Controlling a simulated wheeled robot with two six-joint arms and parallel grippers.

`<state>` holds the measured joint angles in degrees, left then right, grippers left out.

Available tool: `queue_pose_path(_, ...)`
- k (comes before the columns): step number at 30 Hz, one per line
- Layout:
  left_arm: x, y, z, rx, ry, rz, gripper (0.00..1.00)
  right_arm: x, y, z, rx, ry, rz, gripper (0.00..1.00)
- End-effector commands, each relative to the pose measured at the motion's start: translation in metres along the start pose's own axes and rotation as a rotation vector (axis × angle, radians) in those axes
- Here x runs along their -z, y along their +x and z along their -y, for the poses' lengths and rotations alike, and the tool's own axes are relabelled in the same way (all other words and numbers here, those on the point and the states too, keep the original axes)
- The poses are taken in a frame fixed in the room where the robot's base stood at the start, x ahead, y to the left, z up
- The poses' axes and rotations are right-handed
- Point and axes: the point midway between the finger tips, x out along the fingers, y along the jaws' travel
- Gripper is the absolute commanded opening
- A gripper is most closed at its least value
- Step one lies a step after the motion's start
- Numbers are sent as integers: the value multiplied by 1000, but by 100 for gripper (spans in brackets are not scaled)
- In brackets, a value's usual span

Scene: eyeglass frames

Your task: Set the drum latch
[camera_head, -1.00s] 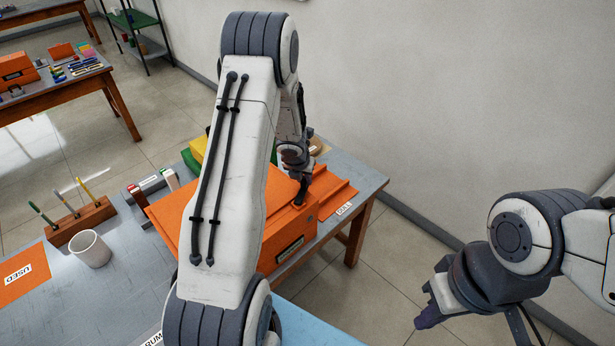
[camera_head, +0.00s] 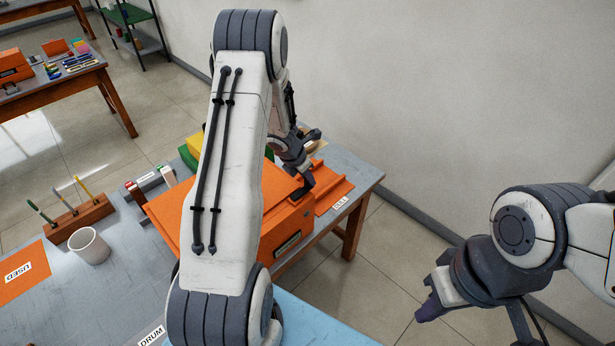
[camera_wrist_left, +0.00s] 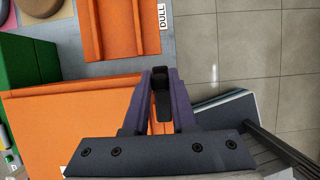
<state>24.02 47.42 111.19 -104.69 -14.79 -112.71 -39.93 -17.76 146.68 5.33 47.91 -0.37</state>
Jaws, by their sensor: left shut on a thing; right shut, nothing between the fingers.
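The orange box (camera_head: 282,205) sits on the workbench, mostly behind my left arm, with a dark label plate on its near side. It also shows in the left wrist view (camera_wrist_left: 70,115). My left gripper (camera_head: 303,187) is at the box's right end. In the left wrist view its purple fingers (camera_wrist_left: 161,78) are shut on a small black upright piece (camera_wrist_left: 161,95), seemingly the latch lever, at the box edge. How that piece joins the box is hidden. My right gripper (camera_head: 427,315) is shut and empty, over the floor clear of the bench.
An orange tray (camera_head: 333,187) marked DULL (camera_head: 340,203) lies beyond the box. A white cup (camera_head: 90,246), a wooden pen rack (camera_head: 80,222) and an orange USED mat (camera_head: 22,270) are at the left. Green and yellow blocks stand behind the box.

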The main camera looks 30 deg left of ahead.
Motion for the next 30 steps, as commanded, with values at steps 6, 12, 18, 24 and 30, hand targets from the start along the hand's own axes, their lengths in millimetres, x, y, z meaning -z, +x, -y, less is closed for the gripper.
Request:
queue_pose_path(6, 1, 0, 1, 4, 5, -2, 0, 0, 0, 0, 0, 0, 0, 0)
queue_pose_path(12, 1, 0, 1, 3, 5, -2, 55, 0, 0, 0, 0, 0, 0, 0)
queue_pose_path(18, 0, 0, 1, 2, 5, -1, 55, 0, 0, 0, 0, 0, 0, 0)
queue_pose_path(24, -1, -7, 0, 1, 6, 1, 55, 0, -2, 0, 0, 0, 0, 0)
queue_pose_path(30, -2, -44, 0, -1, 5, 3, 55, 0, -10, 1, 0, -1, 0, 0)
